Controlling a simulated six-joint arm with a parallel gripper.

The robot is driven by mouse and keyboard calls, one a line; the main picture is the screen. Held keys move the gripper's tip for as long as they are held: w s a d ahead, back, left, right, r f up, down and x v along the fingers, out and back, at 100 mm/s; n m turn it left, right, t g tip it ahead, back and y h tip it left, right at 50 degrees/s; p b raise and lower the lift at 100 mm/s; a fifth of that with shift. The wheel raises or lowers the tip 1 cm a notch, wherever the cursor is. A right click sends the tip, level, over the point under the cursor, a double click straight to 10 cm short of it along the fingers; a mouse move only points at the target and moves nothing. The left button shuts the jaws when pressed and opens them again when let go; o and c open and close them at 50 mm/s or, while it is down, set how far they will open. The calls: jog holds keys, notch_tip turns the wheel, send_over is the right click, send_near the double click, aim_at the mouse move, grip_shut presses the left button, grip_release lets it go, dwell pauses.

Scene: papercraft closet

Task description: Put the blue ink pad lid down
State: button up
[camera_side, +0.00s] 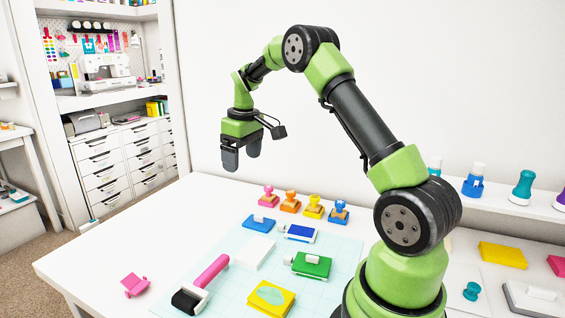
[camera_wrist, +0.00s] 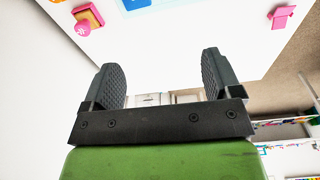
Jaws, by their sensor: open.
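The blue ink pad lid (camera_side: 258,223) is a flat blue piece with a small white part on it, lying on the pale cutting mat. Beside it on the right is the ink pad (camera_side: 299,232) with a dark blue face and a white rim. My gripper (camera_side: 241,160) is raised well above the table's back edge, apart from both, pointing down. In the wrist view its two dark fingers (camera_wrist: 162,80) are spread with nothing between them. A blue piece, likely the lid (camera_wrist: 137,4), is cut off at the top edge there.
Pink, orange, yellow and blue stamps (camera_side: 303,206) stand in a row behind the mat. A green pad (camera_side: 308,264), yellow pad (camera_side: 271,299), white block (camera_side: 254,254) and pink-handled roller (camera_side: 204,282) lie on the mat. A pink object (camera_side: 135,285) sits left. The table's left part is mostly clear.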

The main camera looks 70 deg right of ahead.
jog(key=s+a+r+m+t, duration=0.1)
jog(key=s+a+r+t, duration=0.1)
jog(key=s+a+r, duration=0.35)
jog(key=s+a+r+t, duration=0.1)
jog(key=s+a+r, duration=0.1)
jog(key=a+r, duration=0.5)
jog(key=s+a+m+t+y, duration=0.1)
jog(key=s+a, duration=0.3)
jog(key=s, duration=0.3)
jog(key=s+a+f+m+t+y, duration=0.1)
jog(key=s+a+t, duration=0.1)
jog(key=s+a, duration=0.3)
jog(key=shift+s+a+f, duration=0.2)
jog(key=shift+s+a, duration=0.05)
jog(key=shift+s, duration=0.65)
